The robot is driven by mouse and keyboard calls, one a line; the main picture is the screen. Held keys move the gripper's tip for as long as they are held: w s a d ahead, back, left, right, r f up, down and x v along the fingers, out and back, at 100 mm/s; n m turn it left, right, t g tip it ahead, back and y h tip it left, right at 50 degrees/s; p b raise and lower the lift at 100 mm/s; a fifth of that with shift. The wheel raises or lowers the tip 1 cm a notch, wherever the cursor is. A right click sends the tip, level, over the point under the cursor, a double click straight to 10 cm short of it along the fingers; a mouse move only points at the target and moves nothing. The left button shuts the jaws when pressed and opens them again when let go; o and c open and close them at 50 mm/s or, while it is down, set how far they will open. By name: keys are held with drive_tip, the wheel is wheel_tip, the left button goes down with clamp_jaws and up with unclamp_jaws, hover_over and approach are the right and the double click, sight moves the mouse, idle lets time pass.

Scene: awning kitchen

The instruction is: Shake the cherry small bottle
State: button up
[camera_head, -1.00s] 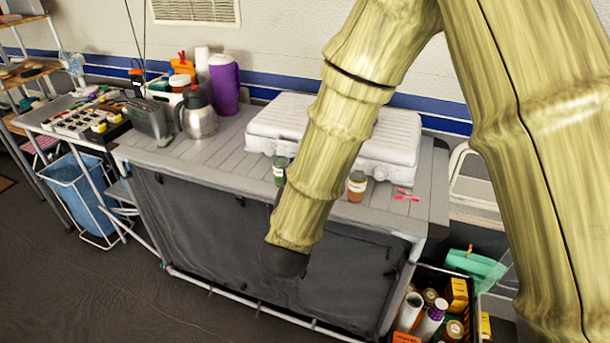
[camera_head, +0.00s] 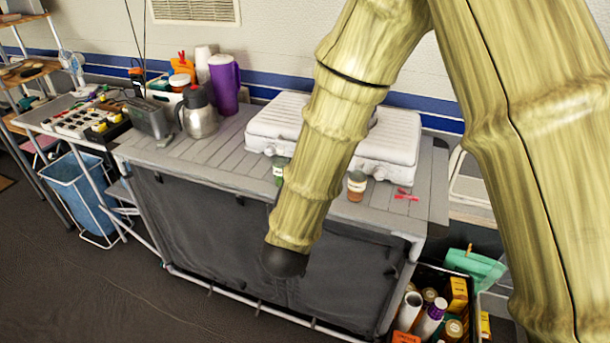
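Two small jar-like bottles stand upright near the front edge of the grey slatted counter (camera_head: 215,163). One is green with a pale lid (camera_head: 279,176), just left of my arm, which partly covers it. The other is reddish brown with a light label band and lid (camera_head: 356,187), right of my arm. The labels are too small to read, so I cannot tell which is the cherry one. My bamboo-patterned arm hangs down in front of the counter and ends in a dark rounded part. No gripper fingers show, and I see no bottle held.
A white case (camera_head: 285,118) lies behind the bottles, and a small red item (camera_head: 405,194) lies right of them. A steel jug (camera_head: 198,118) and purple pitcher (camera_head: 225,88) stand at the back left. A crate (camera_head: 455,281) of containers is below right.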

wheel_tip(320, 180, up, 3)
drive_tip(key=shift+f+p, duration=0.1)
drive_tip(key=shift+p, duration=0.5)
wheel_tip(320, 180, down, 5)
drive_tip(key=b, duration=0.3)
drive_tip(key=shift+f+b, duration=0.15)
drive_tip(key=shift+b, duration=0.25)
wheel_tip(320, 180, up, 5)
drive_tip(key=p, duration=0.4)
drive_tip(key=shift+r, duration=0.2)
wheel_tip(320, 180, down, 5)
drive_tip(key=b, duration=0.3)
drive_tip(key=shift+f+b, duration=0.2)
drive_tip(key=shift+b, duration=0.2)
drive_tip(key=shift+r, duration=0.1)
drive_tip(key=shift+d, duration=0.15)
